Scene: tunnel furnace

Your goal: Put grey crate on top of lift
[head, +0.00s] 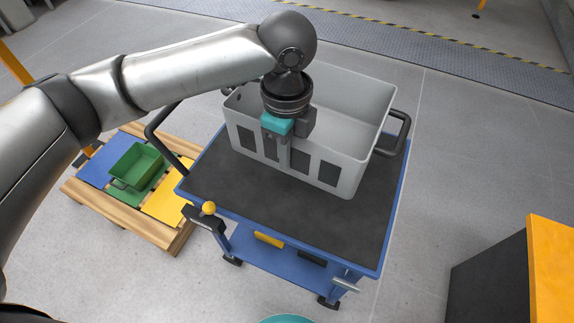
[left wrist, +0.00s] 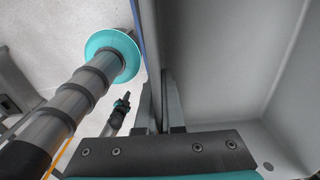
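In the left wrist view the fingers (left wrist: 159,115) are close together on either side of the thin crate wall (left wrist: 215,60). The crate looks empty. My right gripper is not in view.
A wooden pallet (head: 165,232) with blue, green and yellow panels and a green bin (head: 136,165) stands left of the lift. A dark and orange block (head: 500,270) is at lower right. The lift's near top is bare.

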